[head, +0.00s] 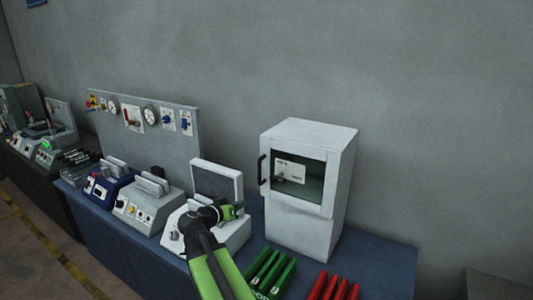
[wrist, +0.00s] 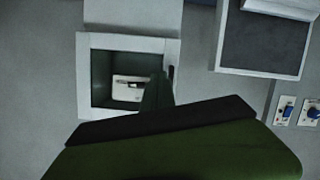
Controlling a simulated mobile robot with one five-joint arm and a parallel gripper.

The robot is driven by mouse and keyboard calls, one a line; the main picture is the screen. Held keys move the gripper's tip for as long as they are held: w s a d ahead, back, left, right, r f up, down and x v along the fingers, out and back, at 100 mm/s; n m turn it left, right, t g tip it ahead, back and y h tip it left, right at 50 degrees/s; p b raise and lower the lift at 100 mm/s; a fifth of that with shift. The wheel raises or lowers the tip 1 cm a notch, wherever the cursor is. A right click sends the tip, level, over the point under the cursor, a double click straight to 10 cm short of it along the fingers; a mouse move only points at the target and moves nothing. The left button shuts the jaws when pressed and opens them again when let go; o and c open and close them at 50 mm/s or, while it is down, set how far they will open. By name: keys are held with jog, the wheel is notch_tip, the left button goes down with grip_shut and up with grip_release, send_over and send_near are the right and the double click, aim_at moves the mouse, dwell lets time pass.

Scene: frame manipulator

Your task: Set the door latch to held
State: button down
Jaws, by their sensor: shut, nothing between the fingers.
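A white cabinet (head: 326,222) stands on the bench with a framed window in its upper front. A black handle (head: 262,169) is on the left side of its front. Behind the window opening is a white plate (head: 290,170) with a small dark and metallic fitting. The plate also shows in the wrist view (wrist: 128,88), where the fitting looks like a small lever. I cannot tell whether it is the latch or how it is set. My gripper (head: 240,208) is shut and empty, left of and in front of the cabinet, apart from it. Its green body fills the lower wrist view.
A white device with a raised dark screen (head: 217,181) stands behind my gripper. Green racks (head: 270,274) and red racks (head: 333,288) lie in front of the cabinet. A gauge panel (head: 150,115) and blue and white devices stand left. Bare bench (head: 385,262) shows right of the cabinet.

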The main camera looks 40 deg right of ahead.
aim_at(280, 176)
jog(key=d+r+m+t+h+p, duration=0.1)
jog(key=d+r, duration=0.4)
jog(key=r, duration=0.5)
jog(key=shift+w+h+p, duration=0.15)
jog(key=shift+h+p, duration=0.2)
jog(key=shift+h, duration=0.55)
jog(key=shift+f, duration=0.1)
jog(key=w+d+f+b, duration=0.1)
jog(key=d+f+b, duration=0.3)
jog(key=d, duration=0.6)
jog(key=shift+w+d+f, duration=0.2)
jog(key=shift+w+d, duration=0.05)
jog(key=shift+w, duration=0.15)
